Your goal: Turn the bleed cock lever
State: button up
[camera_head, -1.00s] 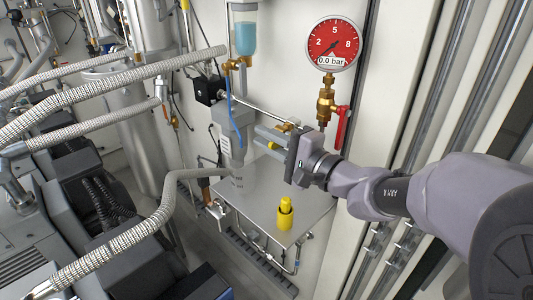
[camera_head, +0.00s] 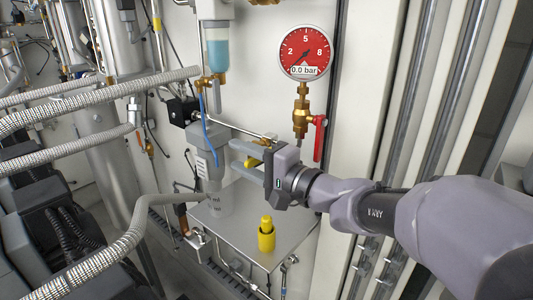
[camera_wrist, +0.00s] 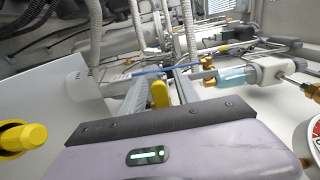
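My gripper (camera_head: 236,158) is open, with its two grey fingers apart, beside the grey filter housing (camera_head: 208,150). A small yellow lever-like part (camera_head: 252,162) shows between the fingers. In the wrist view it stands between them as a rounded yellow piece (camera_wrist: 160,94), with gaps visible on both sides. Its mounting is hidden. A red lever (camera_head: 319,138) hangs down beside the brass fitting (camera_head: 301,110) under the pressure gauge (camera_head: 305,51), right of my gripper and clear of it. I cannot tell which of the two is the bleed cock lever.
A yellow bottle-shaped object (camera_head: 266,236) stands on the grey metal shelf (camera_head: 240,236) below my gripper. A blue-filled bowl (camera_head: 217,52) is above the filter housing. Braided hoses (camera_head: 100,103) cross the left side. Vertical pipes (camera_head: 411,90) stand at the right.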

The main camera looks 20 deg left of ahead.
jog(key=v, duration=1.7)
jog(key=shift+d, duration=0.2)
jog(key=shift+s, duration=0.15)
jog(key=s+d+f+n+g+h, duration=0.15)
jog(key=s+f+g+h, duration=0.25)
jog(key=s+f+h, duration=0.55)
jog(key=s+d+f+t+h, duration=0.1)
jog(key=s+d+f+h, duration=0.1)
jog(key=d, duration=0.4)
jog(key=s+d+f+m+t+h, duration=0.1)
jog(key=s+d+f+t+h, duration=0.1)
jog(key=d, duration=0.5)
jog(key=s+f+h, duration=0.1)
jog(key=s, duration=0.1)
jog(key=shift+s+f+b, duration=0.2)
jog(key=shift+s+b, duration=0.1)
